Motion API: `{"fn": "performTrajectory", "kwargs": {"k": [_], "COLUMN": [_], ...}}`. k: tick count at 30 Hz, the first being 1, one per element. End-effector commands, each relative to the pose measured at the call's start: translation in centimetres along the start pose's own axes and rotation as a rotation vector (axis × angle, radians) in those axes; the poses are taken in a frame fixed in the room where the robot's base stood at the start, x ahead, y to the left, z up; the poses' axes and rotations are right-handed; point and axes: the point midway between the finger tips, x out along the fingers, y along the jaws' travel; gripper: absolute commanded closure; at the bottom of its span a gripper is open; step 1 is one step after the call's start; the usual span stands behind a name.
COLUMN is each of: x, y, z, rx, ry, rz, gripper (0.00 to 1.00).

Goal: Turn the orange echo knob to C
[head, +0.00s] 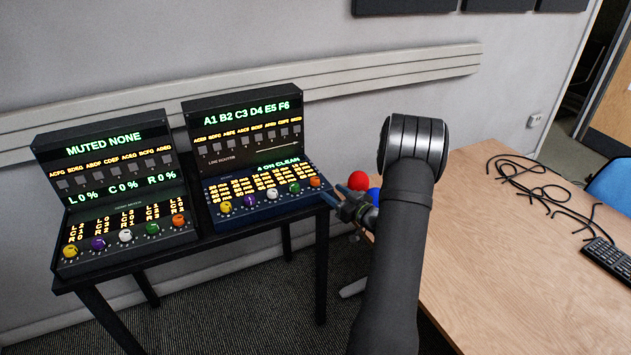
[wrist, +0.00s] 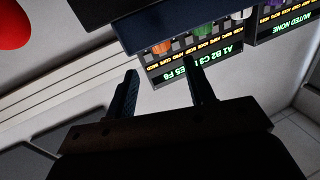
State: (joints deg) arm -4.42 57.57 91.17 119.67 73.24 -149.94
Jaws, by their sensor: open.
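Two consoles stand side by side on a black stand, each with a row of coloured knobs. The right console (head: 250,197) has an orange knob (head: 315,182) at its right end; this also shows at the upper middle of the wrist view (wrist: 162,48). The left console (head: 120,242) has its own orange knob (head: 178,220) at its right end. I cannot read which one is marked echo, nor either pointer's setting. My gripper (head: 337,195) is open and empty, just right of the right console. In the wrist view its fingers (wrist: 162,84) are apart, with bare space between them.
A red ball (head: 358,180) and a blue ball (head: 374,195) are close behind my gripper. The green knob (head: 295,188) sits beside the right console's orange one. A wooden table (head: 480,250) with black cables (head: 530,185) and a keyboard (head: 607,262) fills the right.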

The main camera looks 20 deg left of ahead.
Motion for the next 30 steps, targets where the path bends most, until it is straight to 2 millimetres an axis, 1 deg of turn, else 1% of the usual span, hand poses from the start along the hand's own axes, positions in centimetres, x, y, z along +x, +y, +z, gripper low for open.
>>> {"fn": "performTrajectory", "kwargs": {"k": [1,6,9,12,15,18,26,29,30], "x": [1.3,4.9,6.6,7.9,8.8,9.2,9.3,9.3,9.3], "y": [-0.1,-0.1,-0.1,-0.1,-0.1,0.0,0.0,0.0,0.0], "z": [0.0,0.0,0.0,0.0,0.0,0.0,0.0,0.0,0.0], "rx": [-0.001,-0.001,0.0,0.0,0.0,0.0,0.001,0.001,0.0], "ry": [0.001,0.0,0.001,0.001,0.0,0.0,0.0,0.0,0.0], "rz": [-0.004,-0.004,-0.003,-0.003,-0.002,-0.001,-0.001,-0.001,-0.001], "gripper": [0.51,0.51,0.51,0.51,0.51,0.51,0.51,0.69,0.77]}}
